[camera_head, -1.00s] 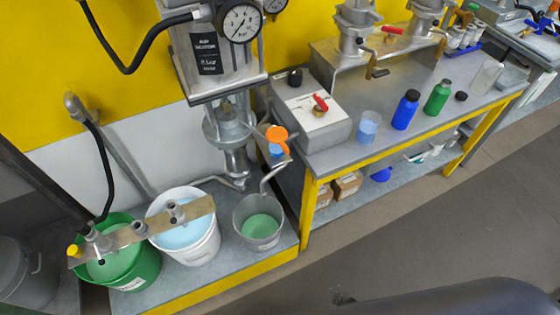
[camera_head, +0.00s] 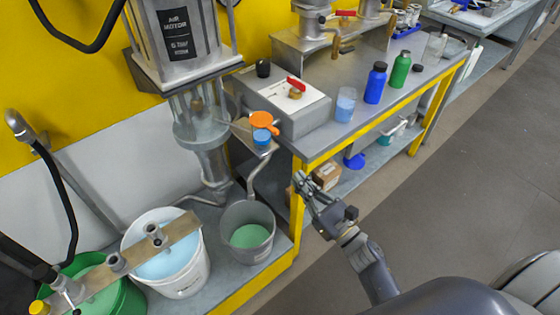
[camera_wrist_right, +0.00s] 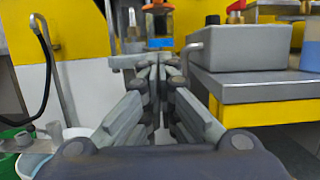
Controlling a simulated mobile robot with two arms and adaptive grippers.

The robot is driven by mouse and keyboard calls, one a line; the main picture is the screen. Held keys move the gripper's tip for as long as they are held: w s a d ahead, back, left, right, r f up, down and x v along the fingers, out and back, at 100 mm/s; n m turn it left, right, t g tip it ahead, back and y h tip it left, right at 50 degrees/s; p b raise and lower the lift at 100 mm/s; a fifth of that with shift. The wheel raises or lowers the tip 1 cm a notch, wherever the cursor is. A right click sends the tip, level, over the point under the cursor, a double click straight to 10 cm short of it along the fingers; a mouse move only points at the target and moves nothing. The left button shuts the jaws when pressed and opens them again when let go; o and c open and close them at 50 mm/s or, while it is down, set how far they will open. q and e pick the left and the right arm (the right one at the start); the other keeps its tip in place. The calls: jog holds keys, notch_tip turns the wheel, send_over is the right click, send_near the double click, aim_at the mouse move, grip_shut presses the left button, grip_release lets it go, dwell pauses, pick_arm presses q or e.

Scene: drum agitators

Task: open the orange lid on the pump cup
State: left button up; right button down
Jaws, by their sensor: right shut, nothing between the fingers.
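The orange lid (camera_head: 263,119) sits at the pump, just above a small blue cup (camera_head: 262,137) beside the pump column. In the right wrist view the orange lid (camera_wrist_right: 158,19) and the blue cup (camera_wrist_right: 160,43) show straight ahead, beyond the fingertips. My right gripper (camera_head: 299,178) is shut and empty, below and to the right of the cup in the head view and apart from it. Its fingers (camera_wrist_right: 160,72) are together in the right wrist view. My left gripper is not in view.
The workbench (camera_head: 330,140) with a grey box (camera_head: 290,106), a beaker (camera_head: 346,104) and bottles stands right of the pump. A grey bucket (camera_head: 270,218) and a white bucket (camera_head: 203,262) stand below the pump.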

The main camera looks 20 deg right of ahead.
aim_at(266, 124)
jog(key=p+x, duration=0.2)
jog(key=x, duration=0.8)
jog(key=shift+d+r, duration=0.1)
jog(key=shift+d, duration=0.05)
notch_tip(266, 124, up, 2)
jog(key=shift+r+p, duration=0.15)
jog(key=shift+p, duration=0.9)
jog(key=shift+s+r+p, duration=0.1)
jog(key=shift+r+p, duration=0.25)
jog(key=shift+r, duration=0.3)
